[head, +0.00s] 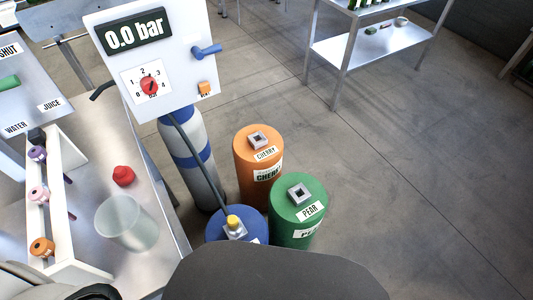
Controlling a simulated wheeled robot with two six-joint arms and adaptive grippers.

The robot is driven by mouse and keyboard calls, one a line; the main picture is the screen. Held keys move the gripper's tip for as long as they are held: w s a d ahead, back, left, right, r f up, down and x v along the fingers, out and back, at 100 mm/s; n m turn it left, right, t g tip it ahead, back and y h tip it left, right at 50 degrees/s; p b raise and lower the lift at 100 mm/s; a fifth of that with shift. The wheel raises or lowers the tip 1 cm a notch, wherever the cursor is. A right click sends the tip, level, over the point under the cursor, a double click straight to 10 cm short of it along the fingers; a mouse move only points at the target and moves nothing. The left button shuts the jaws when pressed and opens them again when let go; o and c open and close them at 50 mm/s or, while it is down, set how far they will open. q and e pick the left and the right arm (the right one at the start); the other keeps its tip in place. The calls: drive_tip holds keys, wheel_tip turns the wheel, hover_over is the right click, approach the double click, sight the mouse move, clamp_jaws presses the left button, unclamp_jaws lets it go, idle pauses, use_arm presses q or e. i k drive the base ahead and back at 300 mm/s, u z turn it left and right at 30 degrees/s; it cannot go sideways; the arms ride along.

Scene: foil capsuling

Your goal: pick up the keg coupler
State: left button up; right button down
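The keg coupler (234,222) appears as a small yellow-topped piece at the lower end of a dark hose (199,156). It is at the square fitting on top of the blue keg (256,239); I cannot tell whether it is locked on. The lower part of the blue keg is hidden behind a dark part of my own body. Neither of my grippers shows in the head view. Only grey and black parts of mine show at the bottom left and bottom middle.
An orange cherry keg (258,190) and a green pear keg (297,235) stand close beside the blue keg. A gas cylinder (187,150) stands behind, below a panel (184,37) reading 0.0 bar. A steel table (157,193) holds a clear cup (127,222).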

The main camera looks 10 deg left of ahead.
sight(234, 228)
drive_tip(key=z, duration=0.5)
drive_tip(key=k, duration=1.2)
drive_tip(key=u, duration=0.4)
drive_tip(key=i, duration=0.8)
drive_tip(key=u, duration=0.45)
drive_tip(key=k, duration=1.3)
drive_tip(key=u, duration=0.7)
drive_tip(key=i, duration=0.7)
drive_tip(key=u, duration=0.35)
